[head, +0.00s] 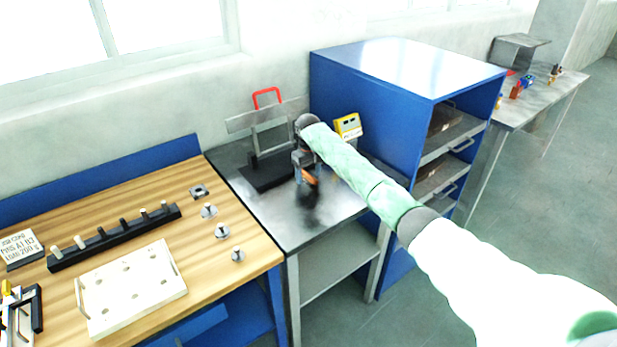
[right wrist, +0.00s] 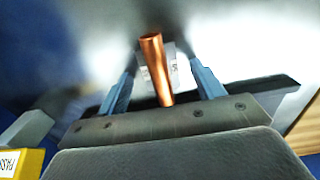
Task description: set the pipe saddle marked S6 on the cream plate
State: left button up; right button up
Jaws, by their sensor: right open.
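The cream plate (head: 110,302), a pale board with several round marks and a handle at each end, lies on the wooden bench. My right gripper (head: 305,170) is over the grey metal table, to the right of the bench. In the right wrist view its two blue fingers (right wrist: 165,85) stand apart. A copper tube (right wrist: 154,60) shows between them, with a pale block with dark marks (right wrist: 176,68) behind it. The copper piece also shows below the gripper in the head view (head: 311,178). I cannot read S6 on it, nor tell whether the fingers touch it. My left gripper is out of view.
Several small grey metal parts (head: 222,231) stand in a row right of the plate. A black rack with pegs (head: 115,238) lies behind it. A black-based stand (head: 265,172) and a yellow box (head: 348,126) are near my gripper. A blue cabinet (head: 375,120) stands to the right.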

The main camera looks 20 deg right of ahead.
jog(key=shift+r, duration=0.1)
dwell(0.5)
jog(key=shift+f, duration=0.2)
jog(key=shift+c, duration=0.7)
jog(key=c, duration=1.1)
